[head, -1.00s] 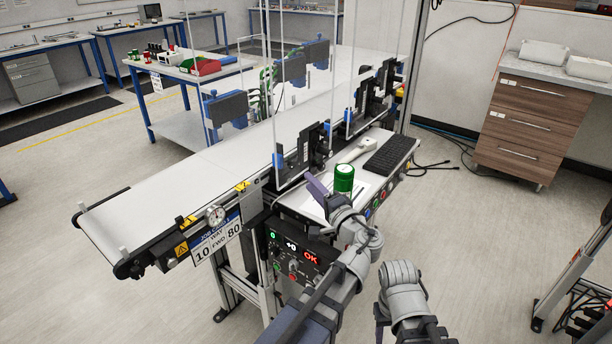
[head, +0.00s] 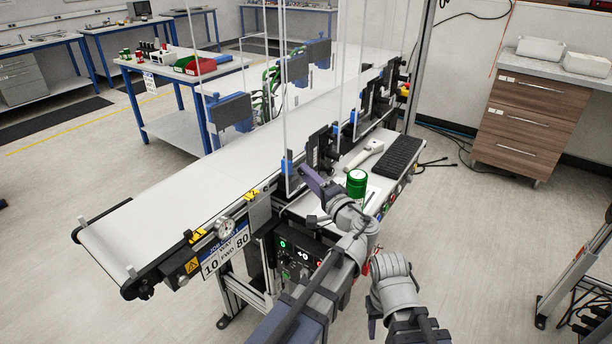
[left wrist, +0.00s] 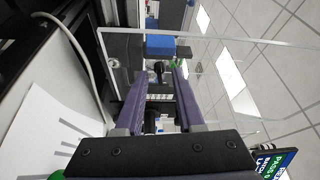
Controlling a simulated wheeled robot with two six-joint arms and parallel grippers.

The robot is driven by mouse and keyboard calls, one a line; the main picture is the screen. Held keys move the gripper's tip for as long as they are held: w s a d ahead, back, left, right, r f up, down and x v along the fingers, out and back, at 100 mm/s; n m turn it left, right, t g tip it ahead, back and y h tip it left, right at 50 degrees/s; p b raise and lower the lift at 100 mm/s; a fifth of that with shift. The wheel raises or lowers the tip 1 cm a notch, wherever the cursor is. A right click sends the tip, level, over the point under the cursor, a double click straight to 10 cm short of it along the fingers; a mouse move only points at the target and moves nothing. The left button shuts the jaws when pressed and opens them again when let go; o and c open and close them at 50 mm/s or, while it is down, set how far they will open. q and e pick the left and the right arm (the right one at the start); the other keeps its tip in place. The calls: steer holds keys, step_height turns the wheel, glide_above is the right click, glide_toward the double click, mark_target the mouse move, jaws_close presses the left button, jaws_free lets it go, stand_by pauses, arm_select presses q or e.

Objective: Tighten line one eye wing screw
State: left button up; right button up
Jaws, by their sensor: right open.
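My left gripper (head: 311,181) reaches over the near edge of the conveyor, beside a blue eye bracket (head: 287,164) on a clear upright panel. In the left wrist view its two purple fingers (left wrist: 159,75) stand apart with nothing clamped between them. A small dark round knob (left wrist: 158,66), possibly the wing screw, shows in the gap between the fingertips, below a blue block (left wrist: 160,46). I cannot tell whether the fingers touch it. In the head view the screw is too small to make out. My right arm is at the lower right; its fingers do not show.
A green can (head: 356,184), a white handled tool (head: 362,158) and a black keyboard (head: 399,156) lie on the side shelf right of my left gripper. The belt (head: 190,200) is empty at its near end. A dial gauge (head: 226,228) sits on its side rail.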

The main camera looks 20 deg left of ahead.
arm_select(q)
jaws_close()
stand_by(0.5)
steer(key=shift+w+d+r+m+g+h+p, duration=0.15)
steer(key=shift+m+g+h+p, duration=0.1)
steer(key=shift+m+g+p, duration=1.85)
steer(key=shift+w+a+r+m+g+h+p, duration=0.15)
steer(key=shift+m+g+p, duration=0.4)
steer(key=shift+m+p, duration=1.7)
steer(key=shift+w+d+r+m+g+h+p, duration=0.25)
steer(key=shift+m+g+p, duration=1)
steer(key=shift+m, duration=2)
steer(key=shift+s+a, duration=0.15)
